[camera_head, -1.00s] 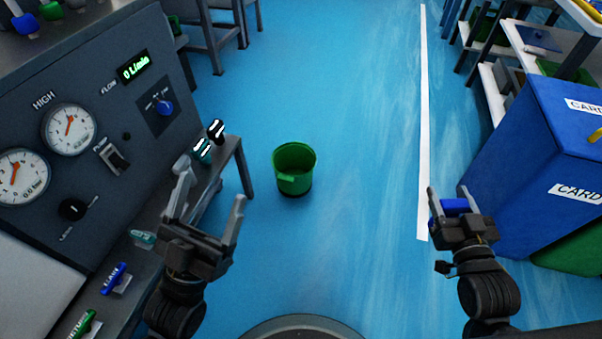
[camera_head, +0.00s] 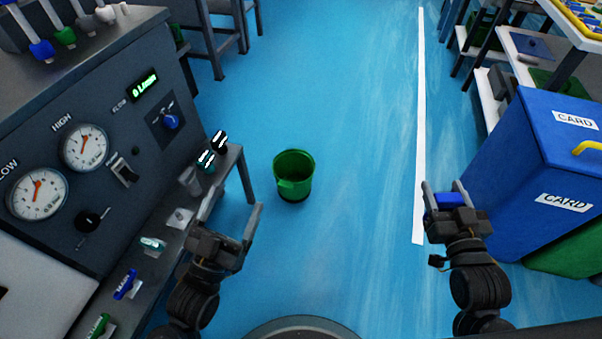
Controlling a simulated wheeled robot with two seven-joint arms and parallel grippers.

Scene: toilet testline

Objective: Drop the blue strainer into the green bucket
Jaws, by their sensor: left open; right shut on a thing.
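The green bucket (camera_head: 294,176) stands upright on the blue floor near the middle of the view. My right gripper (camera_head: 444,190) is at the right, shut on a blue piece, the blue strainer (camera_head: 449,200), of which only a small part shows between the fingers. It is to the right of the bucket and apart from it. My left gripper (camera_head: 228,206) is open and empty at the left, in front of the test bench and to the lower left of the bucket.
The grey test bench (camera_head: 70,260) with gauges and valves fills the left side. A blue CARD bin (camera_head: 540,170) and a green bin (camera_head: 570,245) stand at the right. A white line (camera_head: 420,110) runs along the floor.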

